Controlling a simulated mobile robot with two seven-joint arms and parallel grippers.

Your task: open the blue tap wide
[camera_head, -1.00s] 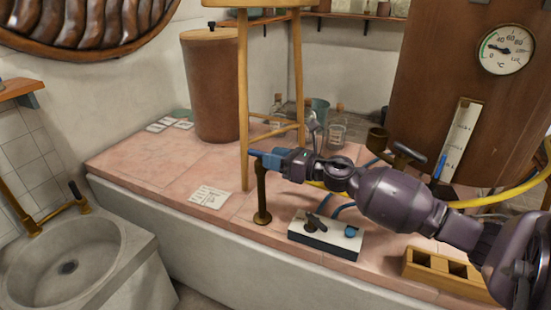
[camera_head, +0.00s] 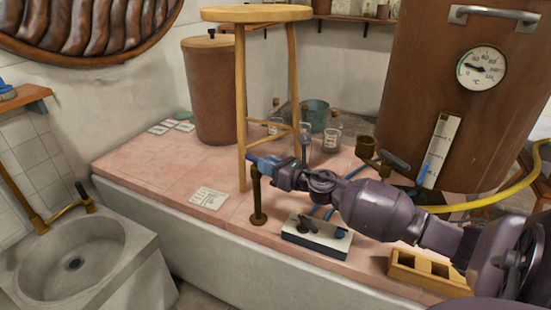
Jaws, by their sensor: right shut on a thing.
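The blue tap (camera_head: 263,161) has a blue handle at the top of a brass post (camera_head: 257,200), which stands on the pink tiled counter. My right gripper (camera_head: 283,174) reaches in from the right and is shut on the blue tap's handle. The jaws hide part of the handle, and its blue end sticks out to the left. My left gripper is out of view.
A wooden stool (camera_head: 242,100) stands on the counter close behind the tap. A white-topped box with knobs (camera_head: 317,236) and a wooden block with holes (camera_head: 430,272) lie below my right arm. A large brown tank (camera_head: 440,60) with a dial stands at right.

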